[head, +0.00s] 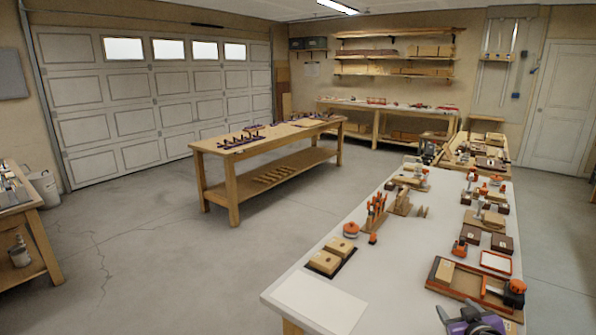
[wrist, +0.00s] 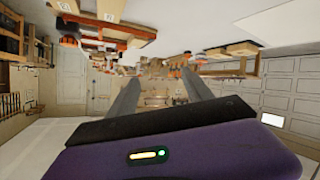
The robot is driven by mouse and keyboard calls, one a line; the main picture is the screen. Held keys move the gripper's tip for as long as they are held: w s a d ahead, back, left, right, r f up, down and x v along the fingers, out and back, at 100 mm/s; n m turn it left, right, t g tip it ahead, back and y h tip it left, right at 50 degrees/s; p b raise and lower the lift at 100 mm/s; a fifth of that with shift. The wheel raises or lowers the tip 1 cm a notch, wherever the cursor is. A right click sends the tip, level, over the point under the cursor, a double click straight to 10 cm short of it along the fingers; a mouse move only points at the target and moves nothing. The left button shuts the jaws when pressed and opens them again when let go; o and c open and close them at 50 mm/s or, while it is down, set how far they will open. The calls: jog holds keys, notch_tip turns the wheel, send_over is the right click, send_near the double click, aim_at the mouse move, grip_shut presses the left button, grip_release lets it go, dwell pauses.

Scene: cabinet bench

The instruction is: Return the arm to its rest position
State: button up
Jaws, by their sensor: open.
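My gripper (wrist: 160,80) shows in the wrist view, with its two grey fingers apart and nothing between them. Its purple body and black bar fill the lower part of that view. The wrist picture is upside down, with the bench top and its wooden pieces along the upper edge. In the head view a purple and grey part of my arm (head: 475,320) shows at the bottom edge, over the near right end of the white bench (head: 345,250). The rest of the arm is out of the head view.
A wooden tray with an orange clamp (head: 470,288) lies close to my arm. Wooden blocks (head: 325,262), an orange-framed tray (head: 496,262) and clamps crowd the bench. A white board (head: 315,300) lies at the near left corner. A wooden table (head: 222,160) stands beyond open floor.

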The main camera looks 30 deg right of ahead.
jog(key=s+a+r+t+y, duration=0.1)
jog(key=s+a+r+t, duration=0.15)
jog(key=a, duration=0.75)
jog(key=s+a+r+t, duration=0.15)
jog(key=s+a, duration=0.25)
jog(key=a, duration=0.6)
jog(key=s+a+r+t+y, duration=0.1)
jog(key=s+a+t, duration=0.15)
jog(key=a, duration=0.75)
jog(key=s+a+n+g+y, duration=0.1)
jog(key=s+a+n+y, duration=0.4)
jog(key=s+a, duration=0.9)
jog(key=shift+s+y, duration=0.5)
jog(key=shift+y, duration=0.5)
jog(key=shift+r, duration=0.1)
